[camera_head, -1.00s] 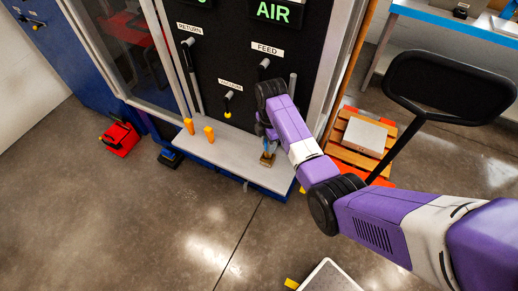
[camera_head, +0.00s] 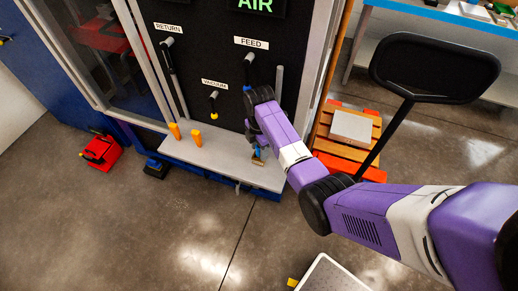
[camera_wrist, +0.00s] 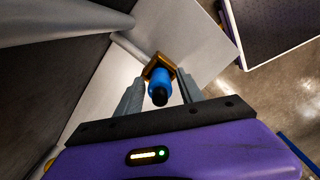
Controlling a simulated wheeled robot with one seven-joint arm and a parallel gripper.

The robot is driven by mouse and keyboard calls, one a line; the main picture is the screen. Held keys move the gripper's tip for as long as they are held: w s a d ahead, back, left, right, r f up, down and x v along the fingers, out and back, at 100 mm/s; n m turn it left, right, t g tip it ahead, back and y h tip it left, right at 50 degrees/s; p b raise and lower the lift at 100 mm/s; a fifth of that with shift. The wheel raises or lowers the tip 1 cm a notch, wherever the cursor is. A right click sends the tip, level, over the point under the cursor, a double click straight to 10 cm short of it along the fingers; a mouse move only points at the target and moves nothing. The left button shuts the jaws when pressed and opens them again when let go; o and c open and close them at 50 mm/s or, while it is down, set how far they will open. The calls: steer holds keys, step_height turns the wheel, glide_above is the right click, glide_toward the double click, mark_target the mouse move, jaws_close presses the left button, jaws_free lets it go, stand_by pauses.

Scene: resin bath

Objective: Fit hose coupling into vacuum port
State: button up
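The hose coupling (camera_wrist: 159,82) is a blue body with a black end and a squarish brass-coloured part. In the wrist view it lies between my gripper's (camera_wrist: 160,77) two grey fingers. Light gaps show beside the blue body, so the fingers look open around it; contact at the brass part is unclear. In the head view the coupling (camera_head: 258,153) is at the right of the grey ledge, below my gripper (camera_head: 254,138). The vacuum port (camera_head: 213,104), with a yellowish tip, projects from the black panel under its VACUUM label.
Two orange pegs (camera_head: 185,134) stand on the grey ledge (camera_head: 215,155). FEED (camera_head: 248,72) and RETURN (camera_head: 168,55) fittings project from the panel. A red case (camera_head: 101,152) lies at left; a wooden pallet (camera_head: 345,155) and black screen (camera_head: 434,68) are at right.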

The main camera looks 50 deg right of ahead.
steer(key=shift+r, duration=0.1)
step_height(320, 180, up, 12)
stand_by(0.7)
steer(key=s+a+f+m+t+h, duration=0.1)
steer(key=s+a+f+m+t, duration=0.4)
steer(key=a+f, duration=0.55)
steer(key=s+a+f+m+t, duration=0.1)
steer(key=s+a, duration=0.1)
steer(key=s, duration=0.3)
steer(key=s+a+m+t, duration=0.1)
steer(key=s+a, duration=0.2)
steer(key=s, duration=0.1)
steer(key=s+a+r+m+t+b, duration=0.2)
steer(key=s+a+r+m+t, duration=0.1)
steer(key=s+r, duration=0.5)
steer(key=s+a+r+m+t+y+b, duration=0.1)
steer(key=s+a+r+m+t, duration=0.3)
steer(key=s+r, duration=0.5)
step_height(320, 180, up, 5)
steer(key=shift+s+f+m+t+b, duration=0.2)
steer(key=shift+s+m+t+b, duration=0.1)
steer(key=shift+t+b, duration=0.1)
